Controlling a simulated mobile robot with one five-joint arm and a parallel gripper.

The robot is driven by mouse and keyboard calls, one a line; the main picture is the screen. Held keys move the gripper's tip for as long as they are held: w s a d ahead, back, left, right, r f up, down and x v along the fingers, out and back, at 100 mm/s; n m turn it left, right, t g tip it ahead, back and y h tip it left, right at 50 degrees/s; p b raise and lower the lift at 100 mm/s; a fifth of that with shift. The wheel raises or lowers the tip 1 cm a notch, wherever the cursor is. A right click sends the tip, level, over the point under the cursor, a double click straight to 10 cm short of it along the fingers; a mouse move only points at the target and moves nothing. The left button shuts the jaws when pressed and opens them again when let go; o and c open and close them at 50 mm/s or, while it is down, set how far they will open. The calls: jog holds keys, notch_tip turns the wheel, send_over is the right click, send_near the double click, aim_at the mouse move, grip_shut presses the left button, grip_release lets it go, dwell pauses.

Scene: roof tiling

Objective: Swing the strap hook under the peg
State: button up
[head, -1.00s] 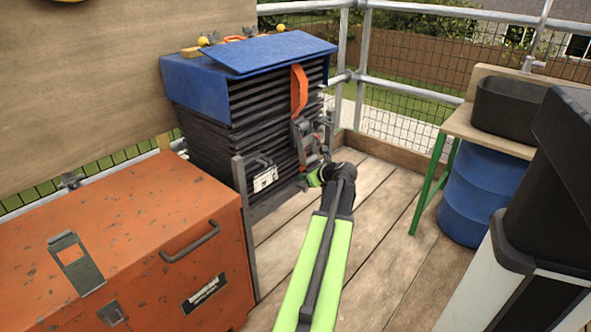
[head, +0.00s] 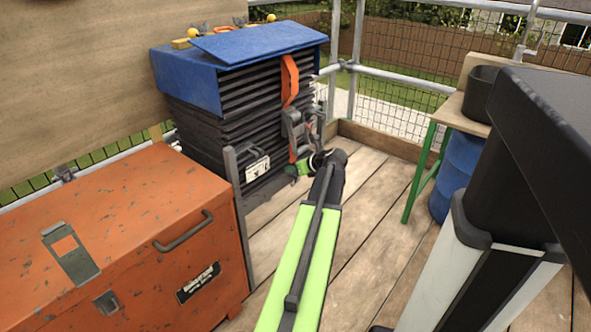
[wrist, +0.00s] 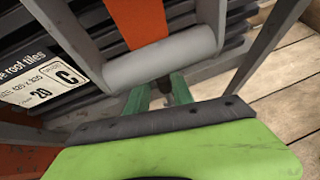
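An orange strap (head: 290,82) hangs down the front of a stack of dark roof tiles (head: 215,130) under a blue cover (head: 245,45). A grey metal fitting (head: 295,125) sits on the strap; I cannot tell hook from peg in the head view. My gripper (head: 298,169) is low at the stack's front, just below this fitting. In the wrist view the strap (wrist: 136,20) runs behind a grey round bar (wrist: 162,57) between two metal side bars. My green fingers (wrist: 161,92) reach towards that bar, with something dark between them. Their tips are hidden.
A metal post (head: 236,180) and a white label (head: 257,168) stand left of my gripper. An orange chest (head: 130,235) fills the lower left. A green-legged table (head: 420,165) and blue drum (head: 452,175) are at the right. Bare boards (head: 375,190) lie between.

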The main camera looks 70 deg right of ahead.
jog(key=shift+w+a, duration=0.1)
jog(key=shift+w, duration=0.1)
jog(key=p+v, duration=0.9)
jog(key=v, duration=0.8)
jog(key=shift+s+p, duration=0.35)
jog(key=shift+a, duration=0.1)
